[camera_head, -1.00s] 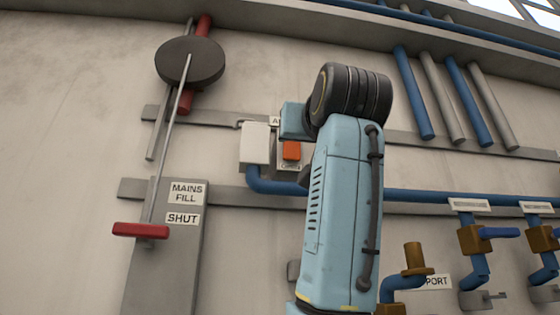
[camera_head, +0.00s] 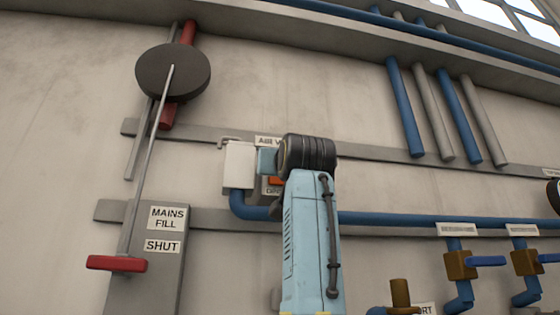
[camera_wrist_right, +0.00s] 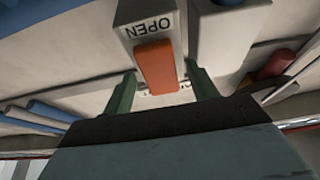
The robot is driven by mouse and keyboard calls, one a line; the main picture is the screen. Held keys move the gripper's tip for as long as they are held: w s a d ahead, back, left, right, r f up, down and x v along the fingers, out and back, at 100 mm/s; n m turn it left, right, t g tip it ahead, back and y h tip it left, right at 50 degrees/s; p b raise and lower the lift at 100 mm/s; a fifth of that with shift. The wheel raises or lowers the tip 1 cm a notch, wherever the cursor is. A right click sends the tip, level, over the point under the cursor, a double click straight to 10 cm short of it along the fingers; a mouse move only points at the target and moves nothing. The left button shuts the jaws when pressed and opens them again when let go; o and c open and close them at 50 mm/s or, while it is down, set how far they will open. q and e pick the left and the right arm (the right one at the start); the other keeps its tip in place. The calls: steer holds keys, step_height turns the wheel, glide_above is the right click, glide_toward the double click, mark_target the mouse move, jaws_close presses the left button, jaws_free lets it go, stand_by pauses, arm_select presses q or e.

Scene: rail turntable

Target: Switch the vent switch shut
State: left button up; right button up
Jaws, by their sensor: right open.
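The vent switch is an orange rocker or lever on a grey box, and its orange part (camera_head: 274,181) shows beside my right arm in the head view, partly hidden. In the right wrist view the orange switch (camera_wrist_right: 157,66) lies between the two fingers of my right gripper (camera_wrist_right: 160,72). The fingers stand apart, one on each side; I cannot tell whether they touch it. The label OPEN (camera_wrist_right: 148,26) appears upside down at the switch's far end. Another label near the fingertips is mostly hidden. My left gripper is out of view.
A pale box (camera_head: 239,165) adjoins the switch on the left. A blue pipe (camera_head: 400,220) runs below along the wall. At left are a red handle (camera_head: 117,264) and a MAINS FILL plate (camera_head: 167,218). Brass valves (camera_head: 460,265) stand at lower right.

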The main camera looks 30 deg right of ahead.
steer(key=shift+c, duration=0.2)
steer(key=c, duration=0.9)
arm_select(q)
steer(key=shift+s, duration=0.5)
arm_select(e)
steer(key=shift+s+r+g+y, duration=0.1)
steer(key=shift+r+g+y, duration=0.25)
steer(key=shift+g, duration=0.65)
steer(key=shift+s+r+g+y, duration=0.1)
steer(key=shift+r+g+y, duration=0.25)
steer(key=shift+g, duration=0.65)
steer(key=shift+c, duration=0.2)
steer(key=shift+w, duration=0.1)
steer(key=o, duration=1)
steer(key=shift+f, duration=0.1)
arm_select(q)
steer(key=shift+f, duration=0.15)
